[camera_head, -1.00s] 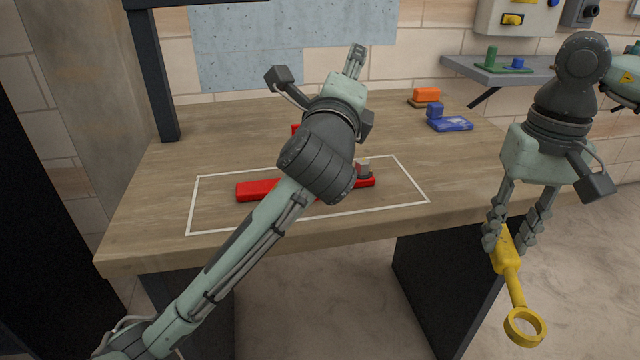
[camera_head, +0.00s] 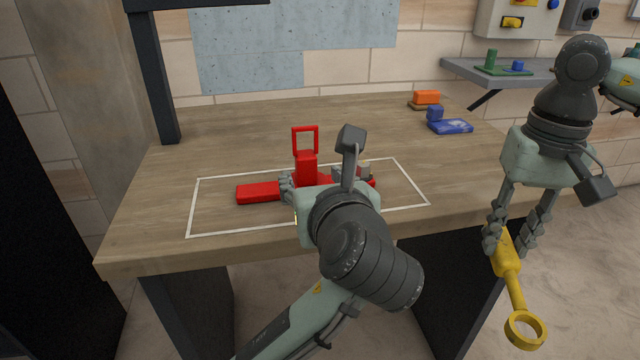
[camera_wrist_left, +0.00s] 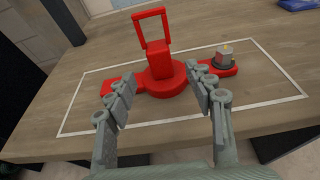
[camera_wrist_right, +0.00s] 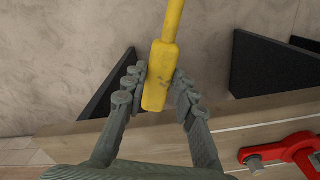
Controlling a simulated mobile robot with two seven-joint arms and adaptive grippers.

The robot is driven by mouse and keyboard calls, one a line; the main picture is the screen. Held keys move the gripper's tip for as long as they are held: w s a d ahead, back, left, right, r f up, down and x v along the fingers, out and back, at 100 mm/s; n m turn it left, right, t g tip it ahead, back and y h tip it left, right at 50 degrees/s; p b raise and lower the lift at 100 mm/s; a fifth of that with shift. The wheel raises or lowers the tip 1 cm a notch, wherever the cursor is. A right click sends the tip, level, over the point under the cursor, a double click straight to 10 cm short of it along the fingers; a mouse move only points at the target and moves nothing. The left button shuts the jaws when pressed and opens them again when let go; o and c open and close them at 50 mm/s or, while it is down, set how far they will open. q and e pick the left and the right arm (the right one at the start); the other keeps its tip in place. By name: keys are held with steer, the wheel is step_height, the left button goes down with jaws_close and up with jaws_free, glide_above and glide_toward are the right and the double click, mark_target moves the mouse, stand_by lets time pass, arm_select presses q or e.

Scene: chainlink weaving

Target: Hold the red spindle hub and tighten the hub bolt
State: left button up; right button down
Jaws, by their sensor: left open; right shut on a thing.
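The red spindle hub (camera_head: 306,168) stands on the table inside a white outline, with a flat base and an upright handle loop. A grey bolt (camera_head: 364,170) sits at the right end of its base; it also shows in the left wrist view (camera_wrist_left: 225,56). My left gripper (camera_wrist_left: 160,88) is open, its fingers on either side of the hub's round middle, apparently not closed on it. In the head view my left wrist hides part of the base.
The white outline (camera_head: 190,213) marks the front of the wooden table. A blue part (camera_head: 450,125) and an orange block (camera_head: 426,97) lie at the back right. A grey shelf (camera_head: 530,72) is on the wall.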

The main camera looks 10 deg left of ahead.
mark_target(308, 170)
arm_select(q)
steer(key=x, duration=0.8)
steer(key=shift+d, duration=0.1)
steer(key=c, duration=0.3)
stand_by(0.5)
jaws_close()
stand_by(0.3)
stand_by(0.9)
